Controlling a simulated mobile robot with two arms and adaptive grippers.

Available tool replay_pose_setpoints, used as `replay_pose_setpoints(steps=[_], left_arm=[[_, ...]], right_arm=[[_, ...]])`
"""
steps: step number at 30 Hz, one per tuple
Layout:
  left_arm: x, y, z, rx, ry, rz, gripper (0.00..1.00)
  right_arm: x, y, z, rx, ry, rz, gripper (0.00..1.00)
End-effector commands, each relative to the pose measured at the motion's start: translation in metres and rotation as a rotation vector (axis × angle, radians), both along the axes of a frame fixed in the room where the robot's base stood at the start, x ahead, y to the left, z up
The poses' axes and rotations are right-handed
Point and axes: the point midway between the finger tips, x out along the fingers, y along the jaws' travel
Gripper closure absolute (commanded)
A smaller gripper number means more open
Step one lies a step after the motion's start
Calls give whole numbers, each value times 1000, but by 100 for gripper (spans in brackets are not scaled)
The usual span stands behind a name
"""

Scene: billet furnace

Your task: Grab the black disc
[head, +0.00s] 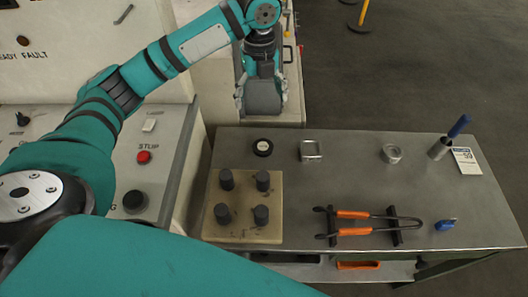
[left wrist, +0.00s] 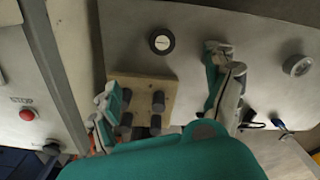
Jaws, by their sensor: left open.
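The black disc (head: 262,148), a small round piece with a pale centre, lies flat on the grey table near its back left edge. It also shows in the left wrist view (left wrist: 161,41), uncovered, beyond and between the two fingers. My left gripper (head: 262,95) is open and empty, above and behind the disc in the head view, apart from it. Its spread fingers (left wrist: 168,78) show in the left wrist view. My right gripper is not in view.
A beige block (head: 243,234) with several dark cylinders stands just in front of the disc. A square metal piece (head: 311,151), a metal ring (head: 392,154), orange-handled tongs (head: 352,214) and a metal cup (head: 439,149) are further right. The control panel (head: 165,187) is left.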

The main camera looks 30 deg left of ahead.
Motion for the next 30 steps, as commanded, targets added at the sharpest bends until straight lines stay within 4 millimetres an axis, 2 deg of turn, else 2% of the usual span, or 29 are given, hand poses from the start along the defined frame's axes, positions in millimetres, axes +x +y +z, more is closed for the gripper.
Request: replay_pose_setpoints(steps=[1, 2, 5, 9, 18, 21, 30], left_arm=[[0, 0, -10, 0, 0, 0, 14], [0, 0, -12, 0, 0, 0, 14], [-1, 0, -21, 1, 4, 0, 14], [-1, 0, -46, 0, 5, 0, 14], [-1, 0, -109, 1, 4, 1, 14], [-1, -1, -122, 0, 3, 1, 14], [-2, -5, -147, 0, 4, -1, 14]], right_arm=[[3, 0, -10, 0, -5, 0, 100], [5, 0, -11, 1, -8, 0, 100], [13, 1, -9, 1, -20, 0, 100], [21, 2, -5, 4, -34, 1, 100], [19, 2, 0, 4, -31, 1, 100], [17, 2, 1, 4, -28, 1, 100], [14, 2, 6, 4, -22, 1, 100]])
